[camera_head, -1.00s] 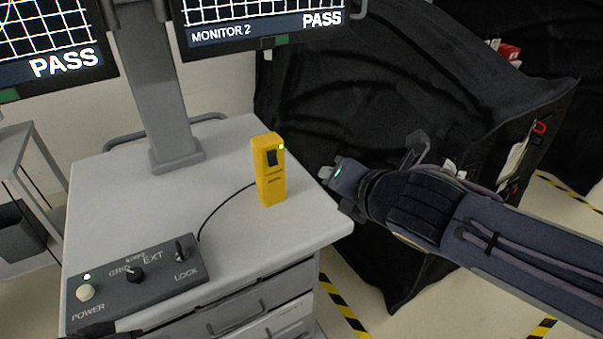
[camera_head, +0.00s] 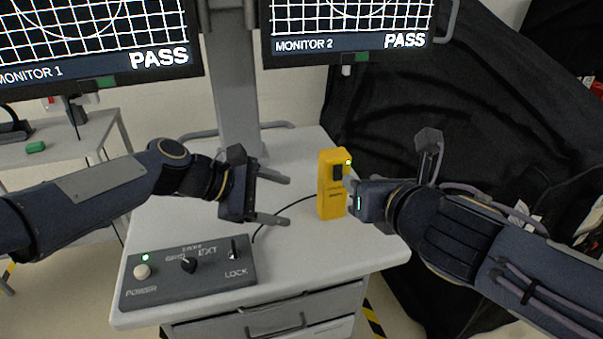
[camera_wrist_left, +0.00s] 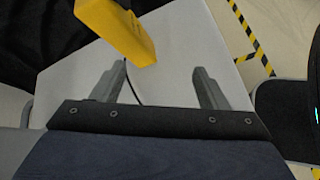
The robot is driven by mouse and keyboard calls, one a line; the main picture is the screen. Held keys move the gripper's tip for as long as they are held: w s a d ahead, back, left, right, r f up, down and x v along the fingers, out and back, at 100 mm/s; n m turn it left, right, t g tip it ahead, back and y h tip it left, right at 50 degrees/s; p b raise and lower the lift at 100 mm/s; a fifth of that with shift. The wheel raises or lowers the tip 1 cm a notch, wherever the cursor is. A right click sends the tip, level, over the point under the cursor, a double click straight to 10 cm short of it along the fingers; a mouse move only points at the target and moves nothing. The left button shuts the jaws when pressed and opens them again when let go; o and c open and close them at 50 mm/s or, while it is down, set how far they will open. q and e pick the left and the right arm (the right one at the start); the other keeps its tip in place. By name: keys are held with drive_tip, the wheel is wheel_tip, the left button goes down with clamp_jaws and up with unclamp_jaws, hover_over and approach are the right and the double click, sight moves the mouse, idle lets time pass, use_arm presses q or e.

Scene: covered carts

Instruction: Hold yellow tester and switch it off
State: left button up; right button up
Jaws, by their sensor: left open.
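The yellow tester (camera_head: 331,196) stands upright on the light grey cart top, with a dark switch (camera_head: 337,172) and a lit green light on it. A black cable runs left from its base. My left gripper (camera_head: 281,199) is open and empty to the left of the tester, apart from it, its fingers pointing toward it. In the left wrist view the tester (camera_wrist_left: 116,30) lies beyond the open fingers (camera_wrist_left: 160,74). My right gripper (camera_head: 354,199) is close against the tester's right side. Whether its fingers touch the tester or how far apart they are cannot be told.
A grey control box (camera_head: 190,274) with a button, knob and switch sits at the cart's front left. Two monitors showing PASS stand above, on a grey post (camera_head: 236,100). Black covered carts (camera_head: 400,100) fill the right. The cart top between box and post is largely clear.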

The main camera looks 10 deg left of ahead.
sight(333, 179)
use_arm(q)
drive_tip(key=w+d+n, duration=0.1)
drive_tip(key=w, duration=0.1)
drive_tip(key=w+d+n+h, duration=0.1)
drive_tip(key=w+n, duration=0.1)
drive_tip(key=w, duration=0.1)
drive_tip(key=w+d+n+h, duration=0.1)
drive_tip(key=w+n, duration=0.1)
drive_tip(key=shift+w+d+r, duration=0.1)
drive_tip(key=shift+w+d, duration=0.1)
drive_tip(key=shift+d, duration=0.15)
drive_tip(key=shift+w+d+n, duration=0.25)
drive_tip(key=shift+n, duration=0.05)
drive_tip(key=x, duration=0.7)
drive_tip(key=shift+d, duration=0.2)
drive_tip(key=shift+c, duration=0.2)
